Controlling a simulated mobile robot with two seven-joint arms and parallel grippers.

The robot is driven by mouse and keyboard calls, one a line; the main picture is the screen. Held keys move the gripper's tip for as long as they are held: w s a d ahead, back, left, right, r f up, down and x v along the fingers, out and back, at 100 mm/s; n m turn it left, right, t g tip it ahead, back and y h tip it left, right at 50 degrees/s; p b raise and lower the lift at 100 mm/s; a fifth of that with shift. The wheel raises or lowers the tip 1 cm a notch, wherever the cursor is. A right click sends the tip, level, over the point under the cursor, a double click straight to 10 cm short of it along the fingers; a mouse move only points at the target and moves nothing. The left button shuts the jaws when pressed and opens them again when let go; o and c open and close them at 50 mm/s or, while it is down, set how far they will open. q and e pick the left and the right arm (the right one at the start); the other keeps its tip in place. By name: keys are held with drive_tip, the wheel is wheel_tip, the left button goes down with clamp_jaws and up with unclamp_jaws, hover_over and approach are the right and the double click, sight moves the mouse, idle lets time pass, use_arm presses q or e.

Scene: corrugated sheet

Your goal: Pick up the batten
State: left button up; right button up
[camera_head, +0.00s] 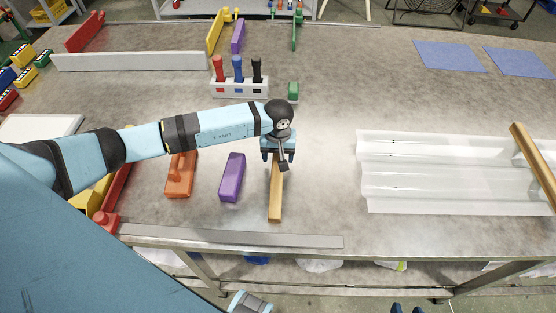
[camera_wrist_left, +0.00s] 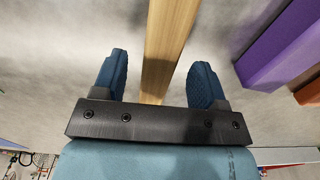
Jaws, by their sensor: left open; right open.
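A wooden batten (camera_head: 275,202) lies on the grey table, running toward the front edge. My left gripper (camera_head: 278,158) is open over its far part, which the gripper and wrist partly hide. In the left wrist view the batten (camera_wrist_left: 166,45) passes through the gap between the two blue fingers of my left gripper (camera_wrist_left: 160,70), with space on both sides. I cannot tell how far the fingertips are above the table. A second wooden batten (camera_head: 535,162) lies across the clear corrugated sheet (camera_head: 400,180) at right.
A purple block (camera_head: 232,177) and an orange tool (camera_head: 181,175) lie left of the batten. A flat grey strip (camera_head: 230,238) lies along the front edge. Table between batten and sheet is clear.

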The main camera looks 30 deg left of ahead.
use_arm(q)
drive_tip(key=shift+f, duration=1.2)
drive_tip(key=c, duration=1)
drive_tip(key=shift+c, duration=0.5)
drive_tip(key=shift+r, duration=0.15)
